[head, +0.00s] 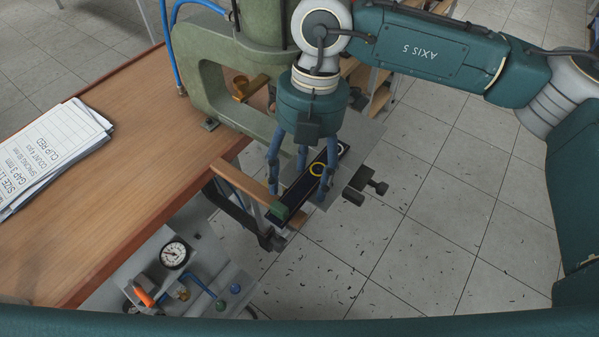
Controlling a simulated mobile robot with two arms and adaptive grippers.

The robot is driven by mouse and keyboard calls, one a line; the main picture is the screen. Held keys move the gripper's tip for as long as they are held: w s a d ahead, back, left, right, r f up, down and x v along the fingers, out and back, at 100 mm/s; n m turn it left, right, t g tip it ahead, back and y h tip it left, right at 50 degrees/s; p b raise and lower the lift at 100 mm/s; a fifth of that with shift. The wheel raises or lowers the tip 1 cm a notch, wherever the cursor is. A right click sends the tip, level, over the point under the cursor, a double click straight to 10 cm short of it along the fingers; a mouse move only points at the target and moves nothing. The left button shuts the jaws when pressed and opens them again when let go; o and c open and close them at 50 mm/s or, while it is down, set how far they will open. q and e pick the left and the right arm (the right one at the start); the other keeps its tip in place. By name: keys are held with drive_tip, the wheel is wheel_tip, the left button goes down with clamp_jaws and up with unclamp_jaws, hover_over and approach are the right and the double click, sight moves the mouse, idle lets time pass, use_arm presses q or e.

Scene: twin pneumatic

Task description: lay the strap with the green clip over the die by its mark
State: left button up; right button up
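The dark strap (299,190) runs diagonally below my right gripper, with a green clip (280,211) at its near end. I see no clear contact between fingers and strap. I cannot make out the die with certainty; my gripper and arm cover part of the press area. My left gripper is not in view.
A green press frame (208,92) stands on the wooden bench (130,185). A pressure gauge (174,254) and valves sit at the near left. A wooden rail (247,187) runs beside the strap. Tiled floor (440,210) is open at right.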

sight(306, 174)
drive_tip(key=shift+r+p, duration=0.4)
drive_tip(key=shift+p, duration=0.1)
drive_tip(key=shift+r+p, duration=0.45)
drive_tip(key=shift+p, duration=0.05)
drive_tip(key=shift+w+d+r+b, duration=0.1)
drive_tip(key=shift+w+r+b, duration=0.15)
drive_tip(key=shift+r+b, duration=0.35)
wheel_tip(306, 174, up, 10)
drive_tip(key=w+d+b, duration=0.1)
drive_tip(key=b, duration=0.1)
drive_tip(key=shift+w, duration=0.2)
